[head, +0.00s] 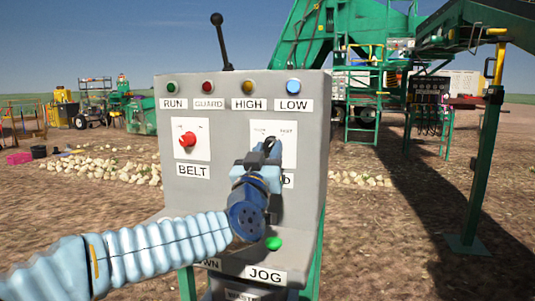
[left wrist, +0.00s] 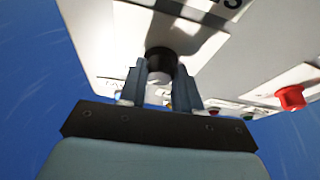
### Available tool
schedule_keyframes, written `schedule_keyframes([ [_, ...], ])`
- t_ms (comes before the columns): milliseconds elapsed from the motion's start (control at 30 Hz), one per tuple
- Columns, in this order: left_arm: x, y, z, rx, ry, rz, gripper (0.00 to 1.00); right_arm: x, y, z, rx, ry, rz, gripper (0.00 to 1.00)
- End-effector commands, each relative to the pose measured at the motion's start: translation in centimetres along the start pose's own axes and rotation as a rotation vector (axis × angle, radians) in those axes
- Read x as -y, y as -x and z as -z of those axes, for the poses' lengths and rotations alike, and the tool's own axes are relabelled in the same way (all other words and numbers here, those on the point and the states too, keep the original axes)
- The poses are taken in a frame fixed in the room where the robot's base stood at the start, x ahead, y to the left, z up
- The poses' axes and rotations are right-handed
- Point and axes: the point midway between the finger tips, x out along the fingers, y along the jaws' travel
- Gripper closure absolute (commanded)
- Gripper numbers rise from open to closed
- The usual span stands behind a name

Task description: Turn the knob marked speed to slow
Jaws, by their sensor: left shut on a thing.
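The grey control panel (head: 225,120) has a white dial plate (head: 287,130) on its right half, with small print along its top that is hard to read. The label below it is mostly covered by my gripper; only its last letter shows. My left gripper (head: 264,158) is at this plate and hides most of its knob in the head view. In the left wrist view the round black knob (left wrist: 160,60) sits between the fingertips of my left gripper (left wrist: 160,78), which is shut on it. The knob's pointing direction cannot be made out. My right gripper is not in view.
A red knob (head: 188,139) sits on the plate above the BELT label. A black lever (head: 221,40) rises from the panel top. Coloured lamps line the upper face. A green button (head: 273,243) is on the lower ledge, close to my left arm.

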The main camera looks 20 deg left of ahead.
Motion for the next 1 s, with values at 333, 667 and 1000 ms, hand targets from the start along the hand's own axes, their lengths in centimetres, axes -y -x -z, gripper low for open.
schedule_keyframes([
  [333,-0.3,0.0,0.0,-0.001,0.259,0.106,0.98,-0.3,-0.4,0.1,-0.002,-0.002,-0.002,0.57],
  [667,-0.6,-0.1,0.2,0.0,0.549,0.228,0.98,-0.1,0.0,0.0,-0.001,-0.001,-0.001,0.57],
  [1000,-0.8,-0.2,0.6,0.0,0.847,0.352,0.98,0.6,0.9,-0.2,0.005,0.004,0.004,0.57],
])
